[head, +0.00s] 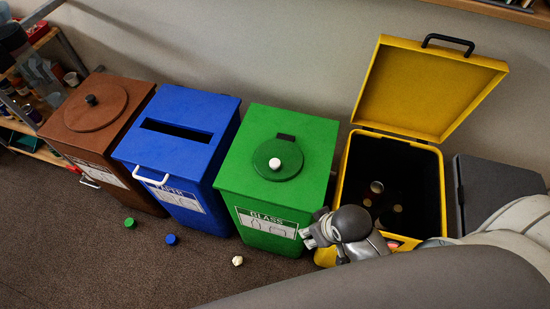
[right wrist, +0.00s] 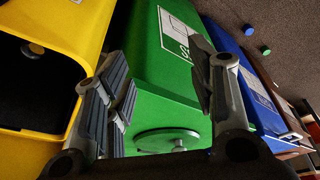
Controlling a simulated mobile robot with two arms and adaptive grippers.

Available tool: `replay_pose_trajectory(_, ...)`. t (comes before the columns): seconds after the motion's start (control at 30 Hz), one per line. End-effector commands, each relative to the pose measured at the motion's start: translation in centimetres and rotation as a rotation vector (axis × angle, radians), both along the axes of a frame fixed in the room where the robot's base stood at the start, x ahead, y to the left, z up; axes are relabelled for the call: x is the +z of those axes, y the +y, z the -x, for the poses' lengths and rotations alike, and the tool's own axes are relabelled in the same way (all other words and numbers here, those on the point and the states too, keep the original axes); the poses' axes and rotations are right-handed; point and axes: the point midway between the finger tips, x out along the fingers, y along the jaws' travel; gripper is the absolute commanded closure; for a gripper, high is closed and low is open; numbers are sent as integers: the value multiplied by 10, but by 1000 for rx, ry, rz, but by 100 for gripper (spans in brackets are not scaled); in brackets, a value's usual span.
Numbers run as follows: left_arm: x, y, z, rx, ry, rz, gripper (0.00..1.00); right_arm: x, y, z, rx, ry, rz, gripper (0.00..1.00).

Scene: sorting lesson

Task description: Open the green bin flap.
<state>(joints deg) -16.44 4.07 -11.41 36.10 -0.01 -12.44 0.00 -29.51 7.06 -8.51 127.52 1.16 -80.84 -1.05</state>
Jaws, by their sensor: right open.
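The green bin (head: 270,205) with a GLASS label stands against the wall, between the blue and yellow bins. Its round green flap (head: 266,173) lies flat on the top and has a white knob (head: 281,164). My right gripper (head: 314,230) is at the front right corner of the green bin, lower than its top, empty. In the right wrist view its two fingers stand apart (right wrist: 164,92), with the green bin (right wrist: 155,55) behind them. The flap (right wrist: 160,141) shows there low in the picture, partly hidden by the gripper. My left gripper is not in view.
The yellow bin (head: 349,190) stands open on the right, its lid (head: 425,90) raised, with round things inside. The blue bin (head: 180,165) and brown bin (head: 80,145) stand on the left. A green cap (head: 130,223), blue cap (head: 171,239) and crumpled white piece (head: 237,261) lie on the floor.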

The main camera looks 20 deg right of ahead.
Motion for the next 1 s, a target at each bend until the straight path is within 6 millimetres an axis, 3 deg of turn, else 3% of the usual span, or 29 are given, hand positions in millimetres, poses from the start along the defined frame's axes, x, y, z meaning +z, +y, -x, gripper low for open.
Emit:
replay_pose_trajectory(0.17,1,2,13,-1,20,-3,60,44,3,2,21,-26,-8,49)
replay_pose_trajectory(0.23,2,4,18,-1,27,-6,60,66,14,-5,81,-44,-23,49)
replay_pose_trajectory(0.57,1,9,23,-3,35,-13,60,70,73,-50,431,-66,-65,49)
replay_pose_trajectory(0.8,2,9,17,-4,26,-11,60,74,112,-93,798,-69,-34,49)
replay_pose_trajectory(1.0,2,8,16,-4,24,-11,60,80,119,-137,1148,-19,61,49)
